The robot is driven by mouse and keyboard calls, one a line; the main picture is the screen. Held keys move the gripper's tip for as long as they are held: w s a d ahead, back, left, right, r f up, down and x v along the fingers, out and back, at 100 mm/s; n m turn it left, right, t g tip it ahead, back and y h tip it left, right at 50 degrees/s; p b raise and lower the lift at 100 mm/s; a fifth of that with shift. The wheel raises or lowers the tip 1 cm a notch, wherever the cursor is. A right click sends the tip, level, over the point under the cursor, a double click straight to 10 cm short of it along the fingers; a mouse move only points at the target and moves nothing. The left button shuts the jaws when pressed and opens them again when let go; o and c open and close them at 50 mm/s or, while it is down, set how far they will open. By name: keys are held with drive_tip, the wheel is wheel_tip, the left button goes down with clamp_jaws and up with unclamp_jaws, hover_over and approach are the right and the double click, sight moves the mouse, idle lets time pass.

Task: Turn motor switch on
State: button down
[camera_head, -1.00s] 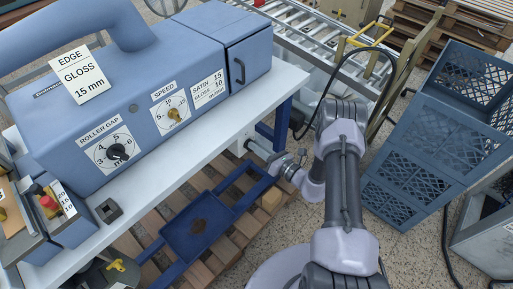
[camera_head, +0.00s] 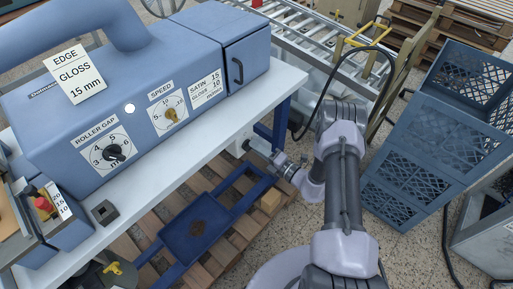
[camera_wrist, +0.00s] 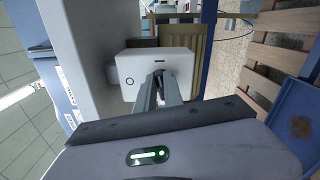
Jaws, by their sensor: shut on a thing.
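The motor switch is a white box (camera_head: 238,147) below the table's front edge, partly hidden by my wrist in the head view. In the wrist view its white face (camera_wrist: 133,66) carries a small ring mark on the left and a dark slot near the top. My gripper (camera_wrist: 158,84) points straight at this face, its fingers close together on the switch's middle. It is shut on the switch's knob, which the fingers hide. In the head view my gripper (camera_head: 262,152) reaches the box from the right. A round lamp (camera_head: 130,108) on the blue machine (camera_head: 60,140) glows white.
The white table (camera_head: 165,175) stands over a blue frame (camera_head: 197,228) and a wooden pallet (camera_head: 225,262). Blue crates (camera_head: 415,165) stand to the right of my arm. A roller conveyor (camera_head: 305,40) lies behind. A black cable (camera_head: 345,65) loops near my arm.

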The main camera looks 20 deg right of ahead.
drive_tip(key=shift+f+m, duration=0.15)
drive_tip(key=shift+m, duration=0.85)
drive_tip(key=c, duration=1.5)
unclamp_jaws()
drive_tip(key=shift+o, duration=0.2)
drive_tip(key=p+v, duration=0.3)
drive_tip(key=v, duration=1.4)
drive_tip(key=shift+s+p, duration=0.25)
drive_tip(key=shift+p, duration=0.15)
drive_tip(key=shift+d, duration=0.1)
